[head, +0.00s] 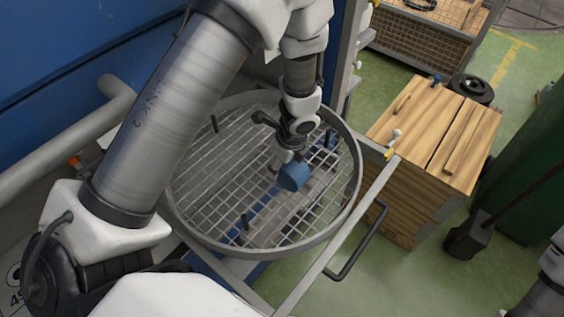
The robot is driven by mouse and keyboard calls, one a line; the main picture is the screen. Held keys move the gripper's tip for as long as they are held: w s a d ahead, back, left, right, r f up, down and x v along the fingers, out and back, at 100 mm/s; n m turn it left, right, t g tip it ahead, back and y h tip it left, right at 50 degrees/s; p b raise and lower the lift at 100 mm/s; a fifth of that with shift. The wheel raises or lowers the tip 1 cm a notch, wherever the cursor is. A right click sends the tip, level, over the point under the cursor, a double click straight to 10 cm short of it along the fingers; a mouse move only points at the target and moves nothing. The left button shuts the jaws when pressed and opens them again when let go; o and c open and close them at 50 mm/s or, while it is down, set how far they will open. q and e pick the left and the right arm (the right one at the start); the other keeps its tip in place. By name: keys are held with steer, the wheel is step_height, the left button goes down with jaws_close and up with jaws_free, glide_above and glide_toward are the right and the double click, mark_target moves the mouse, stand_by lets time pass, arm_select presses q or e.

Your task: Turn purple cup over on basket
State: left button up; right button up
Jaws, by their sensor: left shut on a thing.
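A small cup (294,177) is in the head view; it looks blue here, and I see no cup that is clearly purple. My left gripper (284,163) reaches down from above and is shut on the cup. The cup is tilted over the round wire basket (197,240). I cannot tell whether it touches the mesh. My right gripper is not in view.
A metal frame with a black handle (362,243) runs along the right side. A wooden crate (423,130) stands beyond it on green floor.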

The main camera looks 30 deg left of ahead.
mark_target(290, 164)
arm_select(q)
steer(key=shift+s, duration=0.1)
steer(key=shift+f, duration=0.25)
stand_by(0.3)
steer(key=o, duration=1.3)
steer(key=shift+o, duration=0.2)
steer(key=v, duration=1.2)
steer(key=shift+r, duration=0.1)
